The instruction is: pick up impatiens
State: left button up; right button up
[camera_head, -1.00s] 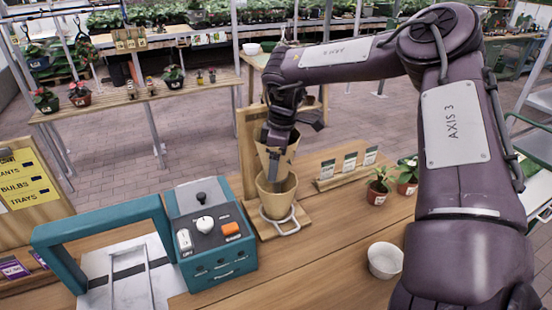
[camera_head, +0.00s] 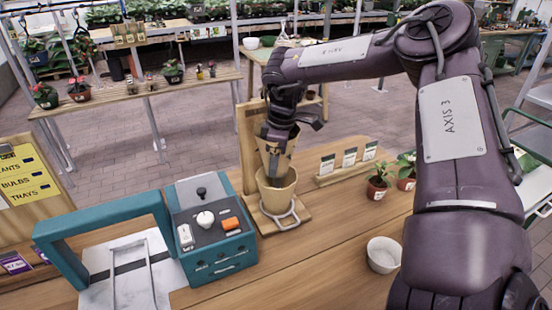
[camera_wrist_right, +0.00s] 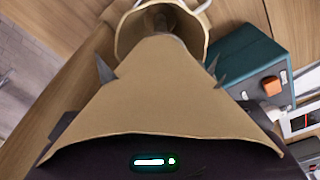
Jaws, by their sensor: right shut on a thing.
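My right gripper (camera_head: 274,165) points down over the wooden stand and is shut on a brown paper sleeve (camera_head: 288,143). In the right wrist view the sleeve (camera_wrist_right: 160,95) fills the middle, with my grey fingertips showing at its two sides. Below it, a tan cone-shaped sleeve (camera_head: 277,196) sits in the stand's ring; its inside is partly hidden. I cannot tell which plant is the impatiens. My left gripper is not in view.
A white bowl (camera_head: 384,254) is at the front right. A card rack (camera_head: 347,168) stands behind. Several flowering pots line the back shelf (camera_head: 140,97). The front middle of the table is clear.

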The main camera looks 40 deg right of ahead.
jog(key=shift+w+r, duration=0.1)
jog(key=shift+r, duration=0.4)
notch_tip(320, 180, up, 27)
jog(key=p, duration=0.8)
jog(key=shift+p, duration=0.35)
